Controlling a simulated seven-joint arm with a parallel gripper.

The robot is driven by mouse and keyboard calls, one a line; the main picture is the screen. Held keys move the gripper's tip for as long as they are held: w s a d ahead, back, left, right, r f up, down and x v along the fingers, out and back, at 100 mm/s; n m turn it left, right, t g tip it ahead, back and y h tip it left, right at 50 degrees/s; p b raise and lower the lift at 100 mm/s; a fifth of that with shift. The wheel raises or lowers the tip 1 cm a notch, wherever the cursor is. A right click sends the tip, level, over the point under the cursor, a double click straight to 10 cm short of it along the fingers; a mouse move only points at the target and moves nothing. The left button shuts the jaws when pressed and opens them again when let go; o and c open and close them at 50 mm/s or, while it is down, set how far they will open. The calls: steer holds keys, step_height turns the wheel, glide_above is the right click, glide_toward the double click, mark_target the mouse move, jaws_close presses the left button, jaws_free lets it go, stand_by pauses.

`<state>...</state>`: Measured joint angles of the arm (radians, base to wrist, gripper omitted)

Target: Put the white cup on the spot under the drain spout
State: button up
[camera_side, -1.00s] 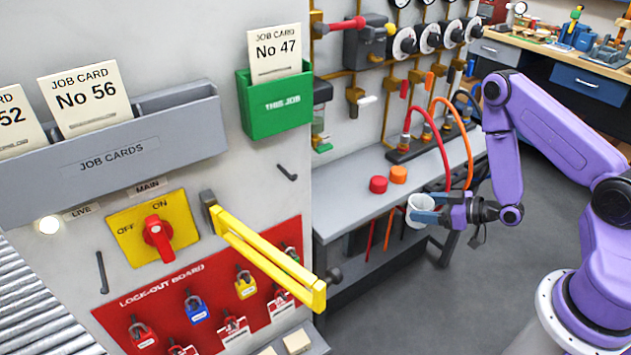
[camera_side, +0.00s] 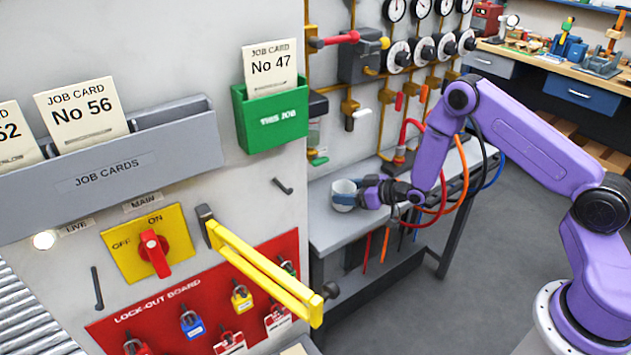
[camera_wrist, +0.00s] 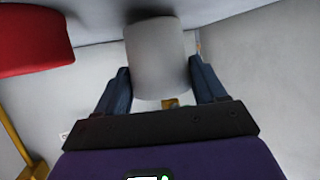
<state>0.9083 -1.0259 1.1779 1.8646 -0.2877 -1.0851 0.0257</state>
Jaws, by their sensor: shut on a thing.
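The white cup (camera_side: 343,197) is held between the blue fingers of my gripper (camera_side: 362,192), at the left end of the grey bench in the side view. I cannot tell whether its base touches the bench top. In the wrist view the cup (camera_wrist: 155,58) fills the space between both fingers (camera_wrist: 160,85). A clear bowl unit with a green tip (camera_side: 319,160), which looks like the drain spout, hangs at the panel edge, up and left of the cup. The spot under it cannot be made out.
The bench (camera_side: 330,235) has hoses (camera_side: 425,150) behind my arm. A yellow handle (camera_side: 265,270) sticks out from the panel in front of the bench. Pipes and gauges (camera_side: 400,55) line the back wall. A red object (camera_wrist: 35,40) shows at the wrist view's upper left.

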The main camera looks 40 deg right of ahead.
steer(key=w+a, duration=0.1)
steer(key=w, duration=0.2)
steer(key=w+a, duration=0.1)
steer(key=w, duration=0.2)
steer(key=w+a, duration=0.2)
steer(key=w, duration=0.2)
steer(key=shift+f, duration=0.35)
steer(key=shift+a+f, duration=0.1)
steer(key=o, duration=1)
steer(key=shift+s+d+r, duration=0.2)
steer(key=shift+s+r, duration=0.05)
steer(key=shift+s, duration=0.05)
steer(key=v, duration=1.1)
steer(key=shift+s+r, duration=0.15)
